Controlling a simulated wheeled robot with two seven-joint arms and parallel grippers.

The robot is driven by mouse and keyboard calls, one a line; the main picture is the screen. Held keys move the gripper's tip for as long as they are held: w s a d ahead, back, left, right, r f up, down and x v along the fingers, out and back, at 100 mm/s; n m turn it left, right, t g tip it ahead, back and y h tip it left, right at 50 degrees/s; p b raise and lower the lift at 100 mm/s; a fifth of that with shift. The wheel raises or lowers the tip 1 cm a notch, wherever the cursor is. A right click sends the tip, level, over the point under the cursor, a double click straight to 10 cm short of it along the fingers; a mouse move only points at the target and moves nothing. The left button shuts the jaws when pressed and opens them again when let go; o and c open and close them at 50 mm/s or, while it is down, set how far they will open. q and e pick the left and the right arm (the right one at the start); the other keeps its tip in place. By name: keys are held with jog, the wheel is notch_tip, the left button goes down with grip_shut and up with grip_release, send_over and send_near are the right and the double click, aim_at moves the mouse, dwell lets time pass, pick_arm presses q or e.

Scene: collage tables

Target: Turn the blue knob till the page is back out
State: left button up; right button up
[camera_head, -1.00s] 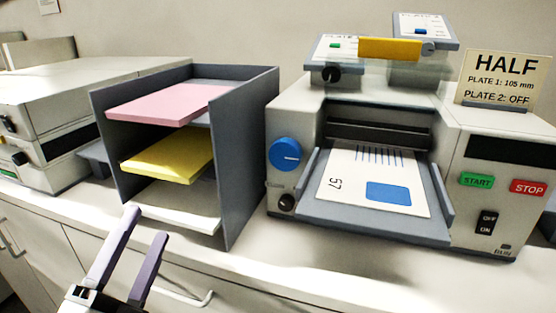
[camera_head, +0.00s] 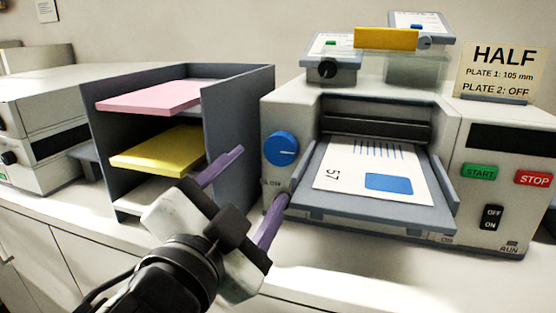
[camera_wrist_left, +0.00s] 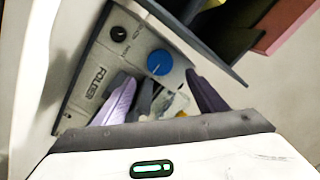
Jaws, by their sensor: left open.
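The blue knob (camera_head: 281,149) is on the left front face of the grey-white folding machine. It also shows in the left wrist view (camera_wrist_left: 160,62), ahead of the fingers. The page (camera_head: 372,178), white with a blue block and the number 57, lies on the machine's grey front tray (camera_head: 400,218), its far end near the dark slot. My left gripper (camera_head: 253,198) is open and empty, with its purple fingers in front of and below the knob, apart from it. It hides the lower small black knob in the head view. My right gripper is not in view.
A grey paper rack (camera_head: 238,112) with pink, yellow and white sheets stands close left of the machine. START (camera_head: 479,173) and STOP (camera_head: 533,179) buttons and a switch are at right. A sign (camera_head: 497,72) reads HALF. Bare counter lies in front of the tray.

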aim_at(279, 151)
pick_arm(q)
jog(key=p+x, duration=0.1)
jog(key=x, duration=0.9)
jog(key=shift+f, duration=0.1)
jog(key=shift+c, duration=0.4)
jog(key=c, duration=1)
jog(key=shift+o, duration=0.2)
jog(key=shift+r+m+p, duration=0.2)
jog(key=shift+m+p, duration=1)
jog(key=shift+p, duration=0.2)
jog(key=m+p, duration=0.1)
jog(key=m, duration=0.1)
jog(key=shift+f+m, duration=0.1)
jog(key=shift+m, duration=0.3)
jog(key=m, duration=0.4)
jog(key=shift+m, duration=2.2)
